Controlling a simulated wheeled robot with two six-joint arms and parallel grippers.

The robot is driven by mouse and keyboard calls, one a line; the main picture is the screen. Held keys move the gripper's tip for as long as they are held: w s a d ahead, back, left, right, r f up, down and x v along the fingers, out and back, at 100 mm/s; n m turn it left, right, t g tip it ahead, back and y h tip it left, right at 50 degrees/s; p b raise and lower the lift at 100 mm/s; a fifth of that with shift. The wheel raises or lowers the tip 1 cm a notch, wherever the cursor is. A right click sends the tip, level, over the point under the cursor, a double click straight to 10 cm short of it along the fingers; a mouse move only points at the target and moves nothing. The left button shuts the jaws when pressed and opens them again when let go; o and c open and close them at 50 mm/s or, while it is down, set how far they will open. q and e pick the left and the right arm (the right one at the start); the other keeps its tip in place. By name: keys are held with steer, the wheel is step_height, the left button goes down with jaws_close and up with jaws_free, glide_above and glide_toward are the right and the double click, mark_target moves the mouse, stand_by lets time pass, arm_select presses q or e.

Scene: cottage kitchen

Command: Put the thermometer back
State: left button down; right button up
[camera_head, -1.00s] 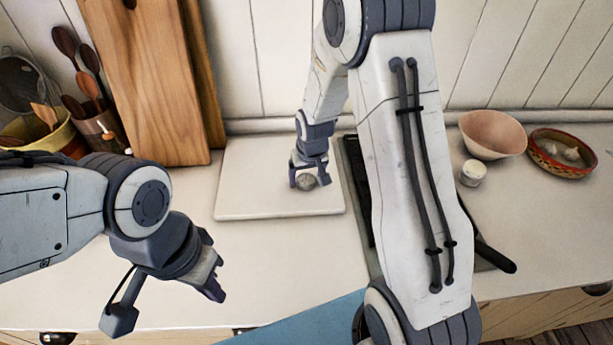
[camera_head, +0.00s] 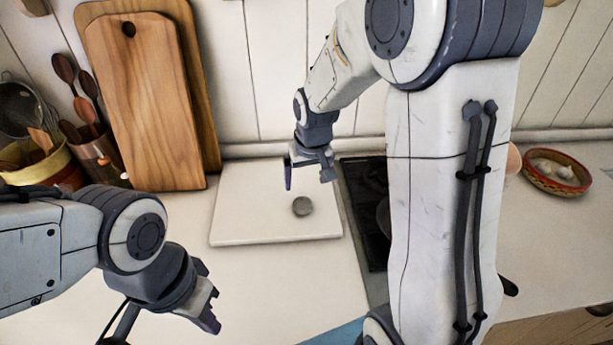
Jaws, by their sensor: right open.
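A small round grey disc, which looks like the thermometer (camera_head: 302,206), lies on the white board (camera_head: 240,228), right of the board's middle. My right gripper (camera_head: 308,181) is open and empty above and just behind the disc, apart from it. My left gripper (camera_head: 212,308) hangs over the counter at the lower left, in front of the board; the gap between its fingers is not clear from this angle.
Wooden cutting boards (camera_head: 140,100) lean on the wall at the back left, beside pots of wooden spoons (camera_head: 98,160). A dark hob or pan (camera_head: 362,200) lies right of the white board, partly behind my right arm. A patterned bowl (camera_head: 556,172) stands at the right.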

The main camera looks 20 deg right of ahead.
steer(key=s+a+r+n, duration=0.3)
steer(key=s+a, duration=0.4)
steer(key=a, duration=0.2)
steer(key=s+a+n+g, duration=0.1)
steer(key=s+a+n, duration=0.1)
steer(key=s, duration=0.7)
steer(key=s+a+n+g+y, duration=0.1)
steer(key=s+a+n+g, duration=0.1)
steer(key=s, duration=0.8)
steer(key=shift+a+r+n, duration=0.3)
steer(key=shift+a+n, duration=0.4)
steer(key=shift+a, duration=0.5)
